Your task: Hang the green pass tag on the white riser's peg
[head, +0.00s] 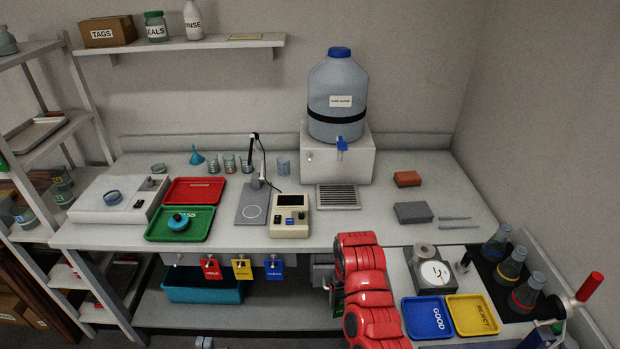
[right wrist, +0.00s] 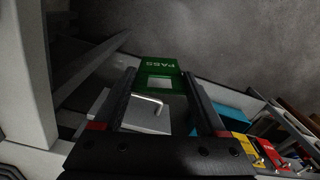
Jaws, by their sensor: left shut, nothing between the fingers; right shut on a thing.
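My right gripper (right wrist: 157,88) is shut on the green pass tag (right wrist: 158,68). The tag's lettered end and rectangular opening show between the dark fingers. A bent metal hook (right wrist: 148,101) shows nearer the camera; contact with the tag cannot be told. In the head view my right arm hides most of that gripper and the tag, at the bench's front edge. The white riser (head: 360,165) stands at the back under the water jug, with a small peg (head: 309,155) on its front left. Only a small part of my left gripper (head: 203,342) shows at the bottom edge; it is shut and empty.
Red (head: 210,269), yellow (head: 242,269) and blue (head: 274,269) tags hang along the bench front. A drip grille (head: 338,196) lies before the riser. A balance-like device (head: 290,216) and a lamp stand (head: 254,203) are to its left.

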